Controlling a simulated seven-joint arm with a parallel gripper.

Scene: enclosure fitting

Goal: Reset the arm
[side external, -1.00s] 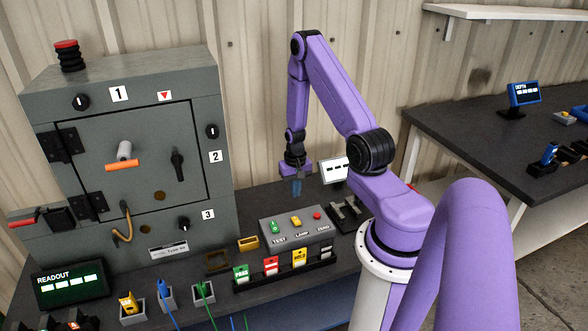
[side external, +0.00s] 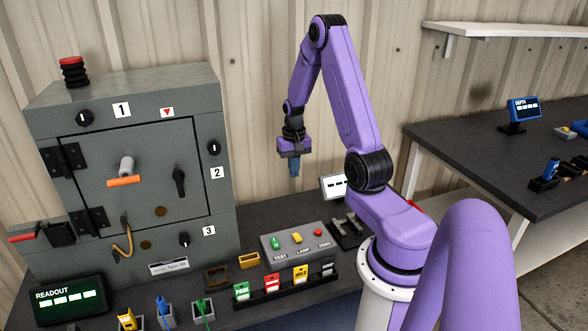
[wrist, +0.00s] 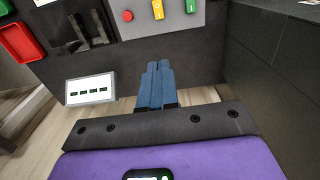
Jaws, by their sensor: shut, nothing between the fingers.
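My purple arm rises from a white column on the right and bends down over the bench. My gripper (side external: 294,169) hangs in the air above the back of the bench, behind the grey button box (side external: 298,241). Its blue fingers are together with nothing between them. In the wrist view my gripper (wrist: 155,66) also shows shut and empty, pointing toward the bench edge. The button box (wrist: 160,14) lies beyond the fingertips there, apart from them.
A grey enclosure (side external: 205,120) with a closed door stands at left. A readout (side external: 68,297), coloured tags (side external: 271,283) and a small white display (side external: 333,187) are on the bench. A second dark table (side external: 450,135) stands at right. Air around my gripper is clear.

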